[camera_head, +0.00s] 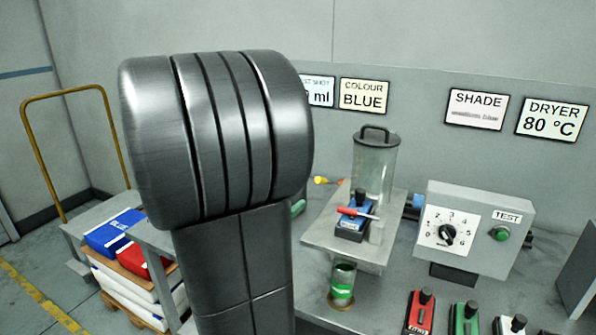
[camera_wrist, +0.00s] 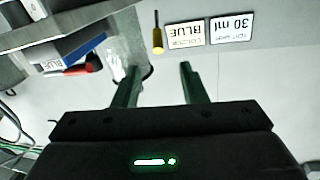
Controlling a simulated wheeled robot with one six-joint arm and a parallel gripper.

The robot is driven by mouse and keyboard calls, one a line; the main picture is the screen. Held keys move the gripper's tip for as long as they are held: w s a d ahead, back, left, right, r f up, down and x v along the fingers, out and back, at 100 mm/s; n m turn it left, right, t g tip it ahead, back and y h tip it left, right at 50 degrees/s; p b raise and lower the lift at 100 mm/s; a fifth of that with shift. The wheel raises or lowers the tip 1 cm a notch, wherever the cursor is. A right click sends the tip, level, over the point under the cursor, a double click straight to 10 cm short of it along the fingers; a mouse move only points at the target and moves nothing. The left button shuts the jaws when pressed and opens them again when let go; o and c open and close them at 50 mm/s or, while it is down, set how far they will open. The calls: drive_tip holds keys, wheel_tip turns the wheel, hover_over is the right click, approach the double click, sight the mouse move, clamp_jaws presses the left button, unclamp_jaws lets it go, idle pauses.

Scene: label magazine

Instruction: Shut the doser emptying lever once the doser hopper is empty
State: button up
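The doser hopper (camera_head: 374,170) is a clear cylinder with a dark lid and handle; I see no coloured fill in it. A blue block (camera_head: 352,229) with a black knob stands in front of it. The red-tipped emptying lever (camera_head: 350,211) lies roughly level across the block. In the wrist view, which looks upside down, the red lever (camera_wrist: 88,65) and blue block (camera_wrist: 72,50) are left of my gripper (camera_wrist: 158,66). My gripper is open, with nothing between its green fingers. In the head view my arm hides most of it.
A clear cup (camera_head: 343,275) with a green band stands below the doser. A grey control box (camera_head: 480,225) with a dial and green button is to the right. Red, green and white knobbed blocks (camera_head: 421,312) stand in front of it. A yellow-handled tool (camera_wrist: 157,40) is near the fingers.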

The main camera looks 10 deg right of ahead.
sight(321, 180)
drive_tip(key=x, duration=1.3)
drive_tip(key=shift+d, duration=0.3)
drive_tip(key=shift+c, duration=0.2)
clamp_jaws()
